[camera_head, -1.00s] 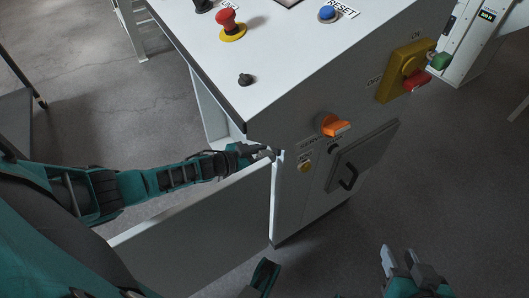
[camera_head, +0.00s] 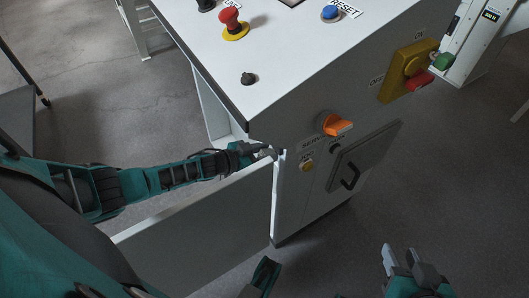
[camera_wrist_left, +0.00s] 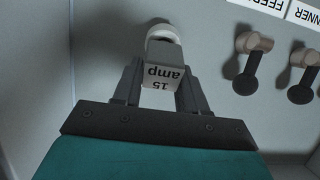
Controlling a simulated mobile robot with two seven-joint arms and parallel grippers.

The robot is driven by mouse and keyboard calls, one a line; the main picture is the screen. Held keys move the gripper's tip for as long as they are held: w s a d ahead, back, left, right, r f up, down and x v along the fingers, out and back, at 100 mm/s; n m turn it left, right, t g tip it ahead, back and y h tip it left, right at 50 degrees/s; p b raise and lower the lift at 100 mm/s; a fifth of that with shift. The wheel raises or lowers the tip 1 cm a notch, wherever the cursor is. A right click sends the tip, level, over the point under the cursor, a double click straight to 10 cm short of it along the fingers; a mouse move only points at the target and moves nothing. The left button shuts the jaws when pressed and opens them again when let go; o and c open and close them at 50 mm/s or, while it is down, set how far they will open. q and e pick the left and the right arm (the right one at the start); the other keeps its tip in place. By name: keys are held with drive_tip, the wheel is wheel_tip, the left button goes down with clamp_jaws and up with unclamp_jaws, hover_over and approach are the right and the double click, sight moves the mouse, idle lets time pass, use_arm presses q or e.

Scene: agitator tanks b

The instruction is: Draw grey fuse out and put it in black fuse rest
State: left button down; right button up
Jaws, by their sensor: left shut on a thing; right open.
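A round white end (camera_wrist_left: 162,34) shows just behind the block; I cannot tell if the fuse is still seated. In the head view my left gripper (camera_head: 268,152) is at the cabinet's open side, and the fuse is hidden there. My right gripper (camera_head: 410,262) is open and empty at the lower right, away from the cabinet. I cannot make out the black fuse rest in either view.
The cabinet (camera_head: 295,85) carries a red button (camera_head: 230,17), an orange switch (camera_head: 335,125) and a closed hatch (camera_head: 364,155). An open door panel (camera_head: 205,220) stands below my left arm. Two dark levers (camera_wrist_left: 248,80) (camera_wrist_left: 302,88) sit right of the fuse.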

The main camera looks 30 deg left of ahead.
use_arm(q)
drive_tip(key=shift+r, duration=0.1)
drive_tip(key=shift+s+a+r+p, duration=0.35)
drive_tip(key=shift+s+r+p, duration=0.25)
drive_tip(key=shift+p, duration=0.3)
drive_tip(key=shift+p+v, duration=0.45)
drive_tip(key=shift+v, duration=0.35)
